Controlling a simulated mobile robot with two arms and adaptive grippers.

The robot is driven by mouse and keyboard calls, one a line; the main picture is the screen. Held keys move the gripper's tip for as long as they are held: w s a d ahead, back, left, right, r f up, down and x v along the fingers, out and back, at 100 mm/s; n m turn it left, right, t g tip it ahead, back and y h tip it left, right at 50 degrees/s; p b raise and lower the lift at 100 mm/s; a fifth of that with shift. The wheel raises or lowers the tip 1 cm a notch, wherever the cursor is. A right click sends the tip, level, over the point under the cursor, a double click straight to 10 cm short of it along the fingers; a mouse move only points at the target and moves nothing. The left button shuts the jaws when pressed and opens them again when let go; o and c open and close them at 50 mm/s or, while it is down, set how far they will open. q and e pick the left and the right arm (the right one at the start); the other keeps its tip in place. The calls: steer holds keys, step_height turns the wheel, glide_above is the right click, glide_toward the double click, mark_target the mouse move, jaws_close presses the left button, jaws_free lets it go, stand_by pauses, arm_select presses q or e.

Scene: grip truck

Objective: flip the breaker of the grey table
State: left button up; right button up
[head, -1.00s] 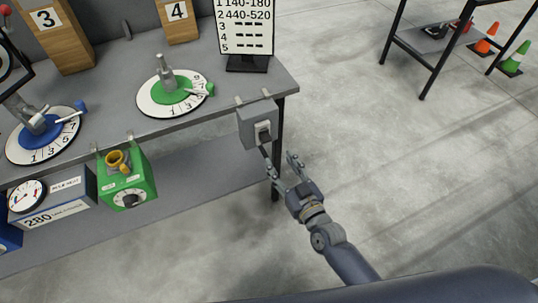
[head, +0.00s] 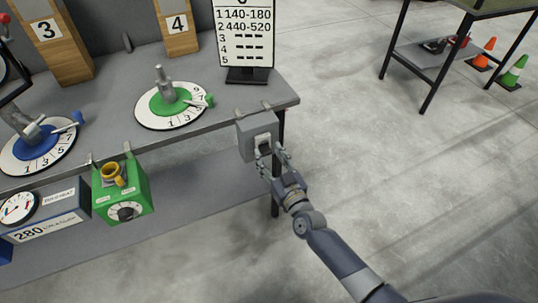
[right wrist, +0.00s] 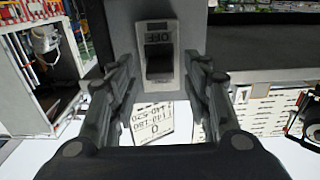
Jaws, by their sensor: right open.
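The breaker is a grey box (head: 246,140) hung on the front edge of the grey table (head: 215,118), at its right corner. A black switch sits in a light plate on its front; in the right wrist view the dark switch (right wrist: 159,66) is near the top middle, under a label that seems to read OFF upside down. My right gripper (head: 272,160) is right in front of the box. Its fingers (right wrist: 160,100) are open, one to each side of the switch, with nothing held. Whether a finger touches the box I cannot tell. My left gripper is out of view.
A green box (head: 122,192) with a dial and a blue-grey box with a gauge (head: 45,215) hang further left along the edge. Dials and a number sign (head: 246,40) stand on top. Open floor lies right of the table, with traffic cones (head: 513,72) beyond.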

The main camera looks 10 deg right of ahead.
steer(key=shift+w+a, duration=0.15)
steer(key=shift+w, duration=0.3)
steer(key=c, duration=1.1)
steer(key=shift+o, duration=0.2)
steer(key=r+g+p, duration=0.1)
steer(key=p, duration=0.3)
steer(key=shift+r, duration=0.1)
steer(key=shift+p, duration=0.75)
steer(key=shift+f, duration=0.3)
